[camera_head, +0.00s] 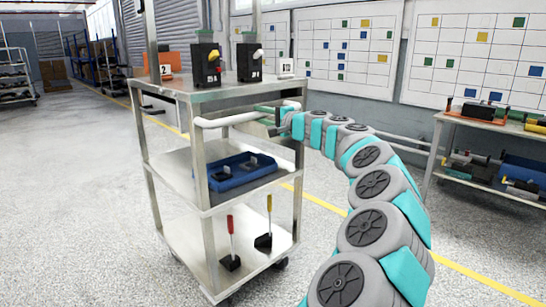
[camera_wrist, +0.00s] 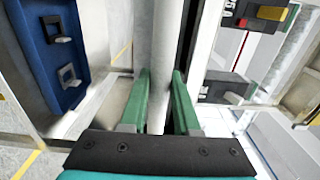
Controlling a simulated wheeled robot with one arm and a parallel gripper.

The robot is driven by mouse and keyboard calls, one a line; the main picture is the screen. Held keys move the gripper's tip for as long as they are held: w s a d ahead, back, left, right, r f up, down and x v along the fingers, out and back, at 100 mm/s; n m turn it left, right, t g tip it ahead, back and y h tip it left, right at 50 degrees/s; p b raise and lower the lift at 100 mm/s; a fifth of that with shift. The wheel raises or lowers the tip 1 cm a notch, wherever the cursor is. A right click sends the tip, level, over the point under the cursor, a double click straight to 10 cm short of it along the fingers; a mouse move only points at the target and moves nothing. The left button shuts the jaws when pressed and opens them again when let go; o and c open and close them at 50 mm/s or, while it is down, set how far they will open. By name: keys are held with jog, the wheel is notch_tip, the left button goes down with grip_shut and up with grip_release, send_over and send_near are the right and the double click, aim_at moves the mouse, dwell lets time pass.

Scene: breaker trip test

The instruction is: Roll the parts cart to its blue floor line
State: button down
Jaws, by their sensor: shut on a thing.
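The parts cart (camera_head: 185,160) is a grey metal cart with three shelves, standing upright on castors left of centre in the head view. Its pale push handle (camera_head: 228,119) runs along the near side at top-shelf height. My gripper (camera_head: 273,115) is at the right part of this handle. In the wrist view my gripper (camera_wrist: 160,78) has its green fingers on both sides of the handle bar (camera_wrist: 158,45), shut on it. No blue floor line shows in either view.
The cart carries breaker boxes (camera_head: 206,65) on top, a blue tray (camera_head: 240,172) on the middle shelf and tools (camera_head: 231,243) below. A workbench (camera_head: 490,126) stands at the right. Open floor (camera_head: 70,190) lies left, with a yellow line (camera_head: 325,204) behind the cart.

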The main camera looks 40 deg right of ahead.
jog(key=s+d+b, duration=0.2)
jog(key=s+b, duration=0.5)
jog(key=s, duration=2.7)
jog(key=shift+s+d+b, duration=0.3)
jog(key=shift+d, duration=0.1)
dwell(4.0)
